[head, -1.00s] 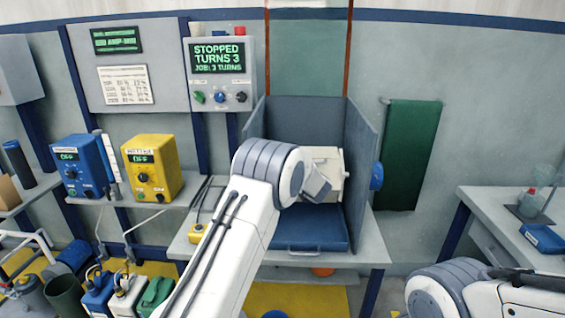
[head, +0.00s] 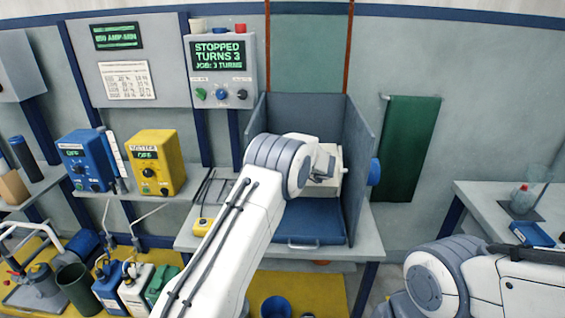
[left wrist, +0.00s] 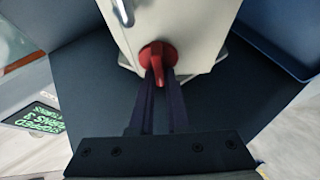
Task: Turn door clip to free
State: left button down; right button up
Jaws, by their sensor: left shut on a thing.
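A cream box (head: 332,188) stands inside the blue-grey booth on the bench in the head view, partly hidden behind my left arm. In the left wrist view its pale face (left wrist: 200,22) carries a red door clip (left wrist: 157,56) with a round base and a narrow tab. The tab points down in the picture, toward my gripper. My left gripper (left wrist: 160,82) is shut on the tab, one dark finger on each side. In the head view my left wrist hides the clip. My right arm shows at the lower right, with its gripper out of view.
The booth has side walls (head: 358,150) close around the box and a blue tray (head: 315,222) in front. A control panel (head: 221,75) reads "STOPPED TURNS 3". Blue (head: 83,160) and yellow (head: 157,162) units stand on the left shelf.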

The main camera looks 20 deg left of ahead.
pick_arm(q)
jog(key=shift+a, duration=0.1)
dwell(0.3)
jog(key=c, duration=0.9)
grip_release()
jog(key=shift+s+d+r, duration=0.15)
jog(key=shift+s+d, duration=0.05)
jog(key=shift+d, duration=0.1)
jog(key=shift+b+v, duration=1.15)
jog(key=shift+v, duration=3.75)
jog(key=shift+a+r, duration=0.1)
jog(key=shift+a, duration=0.05)
